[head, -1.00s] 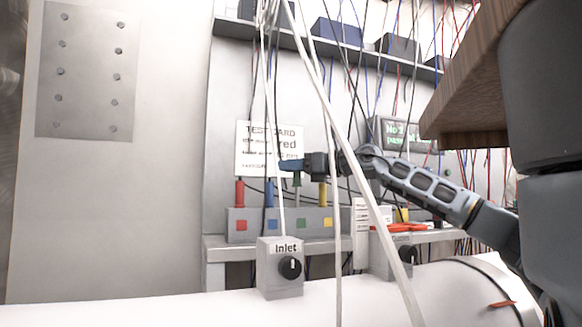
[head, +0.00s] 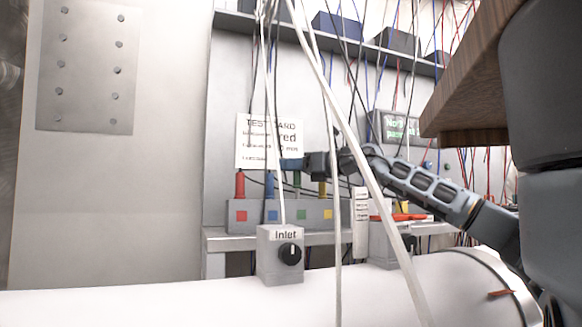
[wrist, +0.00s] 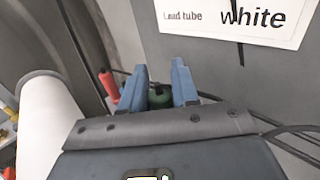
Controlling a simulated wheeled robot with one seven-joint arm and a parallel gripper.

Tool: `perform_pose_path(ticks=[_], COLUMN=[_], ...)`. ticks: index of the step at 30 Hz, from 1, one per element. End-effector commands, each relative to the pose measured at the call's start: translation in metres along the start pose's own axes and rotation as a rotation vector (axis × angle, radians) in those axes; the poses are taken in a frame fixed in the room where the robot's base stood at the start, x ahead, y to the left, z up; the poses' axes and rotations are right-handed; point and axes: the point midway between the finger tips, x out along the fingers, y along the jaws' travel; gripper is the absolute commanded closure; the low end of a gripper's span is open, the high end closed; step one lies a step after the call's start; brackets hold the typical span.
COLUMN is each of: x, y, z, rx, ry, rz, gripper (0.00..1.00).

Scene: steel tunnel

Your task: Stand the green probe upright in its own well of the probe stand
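The green probe (head: 297,180) is upright above the green-marked place of the grey probe stand (head: 257,216), between the blue probe (head: 271,186) and the yellow probe (head: 322,187). Its lower end meets the stand's top, as far as the head view shows. My gripper (head: 290,164) is at its top end. In the wrist view my gripper's blue fingers (wrist: 160,88) are on both sides of the green probe (wrist: 160,98) and appear to touch it. The red probe (head: 240,185) stands at the stand's left end. The well mouth is hidden.
White cables (head: 322,80) hang in front of the stand. The Inlet box (head: 281,256) is on the white pipe (head: 140,303) in front. A test card (head: 268,141) is behind. A wooden board (head: 480,100) overhangs at upper right.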

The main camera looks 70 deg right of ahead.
Motion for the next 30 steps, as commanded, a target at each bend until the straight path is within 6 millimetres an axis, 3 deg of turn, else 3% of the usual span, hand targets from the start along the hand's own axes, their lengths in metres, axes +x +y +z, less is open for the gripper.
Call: perform_pose_path(ticks=[8,17,30], x=[0.001,-0.003,-0.067], y=[-0.001,-0.001,-0.001], z=[-0.003,-0.004,-0.003], rx=[0.004,0.006,0.005], ry=[0.005,0.006,0.003], rz=[0.001,0.0,-0.001], gripper=[0.44,0.44,0.44])
